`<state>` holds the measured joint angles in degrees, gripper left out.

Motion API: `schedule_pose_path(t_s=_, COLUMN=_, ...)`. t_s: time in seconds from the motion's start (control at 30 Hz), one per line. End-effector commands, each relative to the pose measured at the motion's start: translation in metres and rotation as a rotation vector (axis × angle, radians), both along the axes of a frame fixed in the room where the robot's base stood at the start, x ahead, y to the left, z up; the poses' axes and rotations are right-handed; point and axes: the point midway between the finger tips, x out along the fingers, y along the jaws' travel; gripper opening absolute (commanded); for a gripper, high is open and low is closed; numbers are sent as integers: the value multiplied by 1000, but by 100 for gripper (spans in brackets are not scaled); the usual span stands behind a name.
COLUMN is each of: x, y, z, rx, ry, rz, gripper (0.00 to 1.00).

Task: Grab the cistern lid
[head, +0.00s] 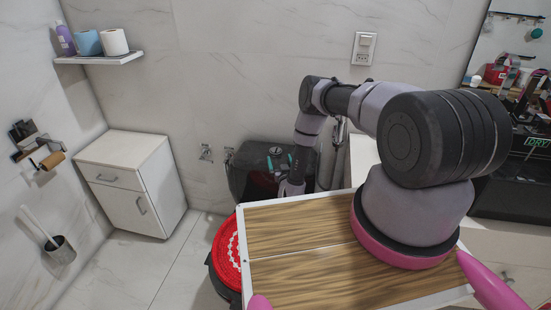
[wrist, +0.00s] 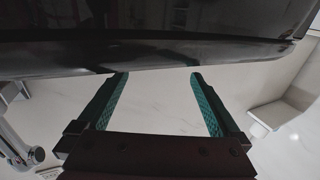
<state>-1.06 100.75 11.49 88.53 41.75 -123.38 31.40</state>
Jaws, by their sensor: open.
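The cistern lid (head: 252,150) is the dark, glossy top of the black cistern against the back wall in the head view. In the wrist view the lid (wrist: 150,52) spans the top as a wide dark slab with its edge near my fingertips. My gripper (head: 280,162) is in front of the cistern, and it also shows in the wrist view (wrist: 157,76). Its two green-padded fingers are apart with nothing between them. The fingertips are at or just short of the lid's edge; I cannot tell whether they touch. My arm hides the cistern's right part.
A white cabinet (head: 135,180) stands to the left. A pipe fitting (head: 206,152) is on the wall left of the cistern. A counter (head: 362,155) is right of my arm.

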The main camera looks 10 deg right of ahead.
Motion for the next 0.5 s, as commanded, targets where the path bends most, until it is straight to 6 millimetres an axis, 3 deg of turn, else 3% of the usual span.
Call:
schedule_pose_path(t_s=0.1, x=19, y=1, z=1, rx=0, ry=-2, rz=2, gripper=100)
schedule_pose_path(t_s=0.33, x=37, y=2, z=0, rx=-1, ry=-2, rz=1, gripper=100)
schedule_pose_path(t_s=0.5, x=63, y=5, z=-2, rx=0, ry=-2, rz=3, gripper=100)
